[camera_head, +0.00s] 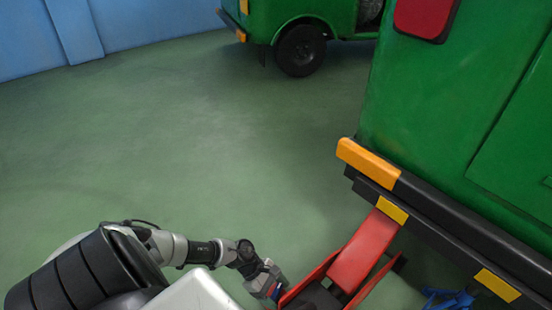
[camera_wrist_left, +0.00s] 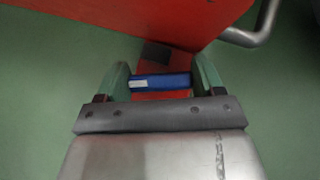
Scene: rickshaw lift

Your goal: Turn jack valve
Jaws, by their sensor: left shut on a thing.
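The red floor jack (camera_head: 365,250) stands at the lower right of the head view, with its arm reaching under the bumper of the green rickshaw (camera_head: 450,110). My left gripper (camera_head: 274,287) is at the jack's left side, low near the floor. In the left wrist view its green fingertips (camera_wrist_left: 162,84) are shut on the blue valve (camera_wrist_left: 160,82), a short bar with a pale label. The valve sits against the red jack body (camera_wrist_left: 120,22). What joins the valve to the jack is hidden. My right gripper is not in view.
The black bumper with yellow patches (camera_head: 437,215) is over the jack's front end. A blue stand-like object (camera_head: 448,299) is on the floor at the right. A second green vehicle (camera_head: 310,18) is at the back. The green floor (camera_head: 170,130) at left is clear.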

